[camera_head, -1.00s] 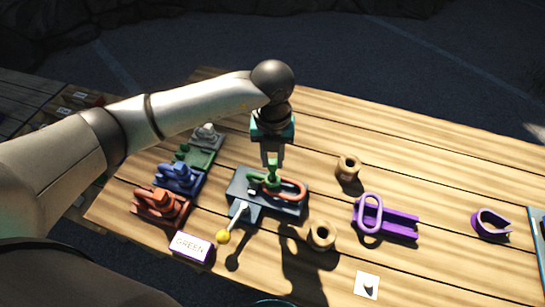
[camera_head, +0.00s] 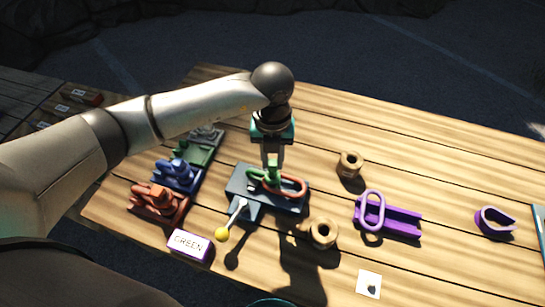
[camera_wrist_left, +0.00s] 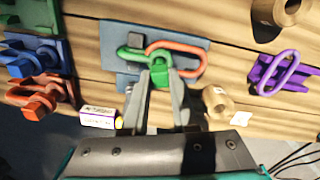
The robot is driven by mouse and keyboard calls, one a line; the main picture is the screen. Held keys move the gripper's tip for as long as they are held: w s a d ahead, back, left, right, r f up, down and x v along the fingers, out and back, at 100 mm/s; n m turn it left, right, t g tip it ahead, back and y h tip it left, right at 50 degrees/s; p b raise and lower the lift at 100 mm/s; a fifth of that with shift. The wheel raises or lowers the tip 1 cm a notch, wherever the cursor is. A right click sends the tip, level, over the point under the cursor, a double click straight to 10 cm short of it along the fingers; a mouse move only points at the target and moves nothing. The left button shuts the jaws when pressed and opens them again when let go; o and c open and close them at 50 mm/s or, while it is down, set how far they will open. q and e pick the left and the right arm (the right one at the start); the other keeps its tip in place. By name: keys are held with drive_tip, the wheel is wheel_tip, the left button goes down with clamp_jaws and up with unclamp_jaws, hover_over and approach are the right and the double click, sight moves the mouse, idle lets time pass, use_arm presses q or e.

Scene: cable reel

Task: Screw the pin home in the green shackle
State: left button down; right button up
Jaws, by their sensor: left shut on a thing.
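The green shackle (camera_head: 256,175) lies on the dark blue-grey fixture (camera_head: 239,186), linked with an orange-red ring (camera_head: 297,184). It also shows in the left wrist view (camera_wrist_left: 130,54). My left gripper (camera_head: 272,162) points straight down over the shackle. Its fingers (camera_wrist_left: 162,78) are shut on the green pin (camera_wrist_left: 160,72), which stands upright at the shackle. The fingers hide part of the pin, and I cannot see how deep its thread sits. My right gripper is not in view.
A lever with a yellow knob (camera_head: 222,234) sticks out of the fixture's front. Red (camera_head: 159,202), blue (camera_head: 178,176) and green (camera_head: 200,150) holders stand left, beside a "GREEN" block (camera_head: 190,245). Tan rings (camera_head: 350,163) and a purple link on its holder (camera_head: 400,222) lie right.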

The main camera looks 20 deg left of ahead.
use_arm(q)
drive_tip(key=shift+f+b, duration=0.75)
drive_tip(key=shift+f, duration=0.25)
idle(0.3)
drive_tip(key=c, duration=1.2)
unclamp_jaws()
clamp_jaws()
